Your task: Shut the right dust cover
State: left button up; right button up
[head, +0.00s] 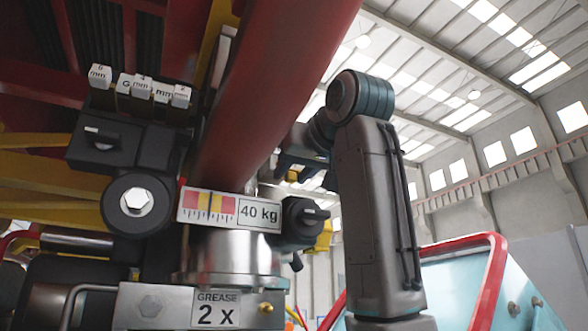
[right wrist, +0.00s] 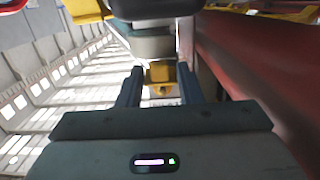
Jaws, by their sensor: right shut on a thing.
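My right gripper (head: 292,165) reaches in from the right beside the large red tube (head: 265,95), above the black knobbed block (head: 303,218). In the right wrist view, its two fingers (right wrist: 160,88) stand on either side of a yellow piece (right wrist: 160,74), and the gripper is shut on it. A bit of yellow shows under the gripper in the head view. I cannot tell from these views which part is the right dust cover or how far open it stands. My left gripper is out of view.
A scale plate marked 40 kg (head: 230,210) and a block labelled GREASE 2 X (head: 216,309) sit left of the gripper. A black block with a knob (head: 100,146) is further left. A red rail (head: 490,270) and a light blue panel (head: 450,285) stand at lower right.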

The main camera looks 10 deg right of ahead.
jog(key=shift+s+r+g+h+p, duration=0.15)
jog(key=shift+r+g+h+p, duration=0.15)
jog(key=shift+r+g+p, duration=0.75)
jog(key=shift+d+g+p, duration=0.1)
jog(key=shift+g+p, duration=0.4)
jog(key=shift+g, duration=0.15)
jog(key=shift+r+g+h, duration=0.3)
jog(key=shift+g+h, duration=0.3)
jog(key=shift+g, duration=0.5)
jog(key=shift+r, duration=0.1)
jog(key=o, duration=0.7)
jog(key=shift+c, duration=0.2)
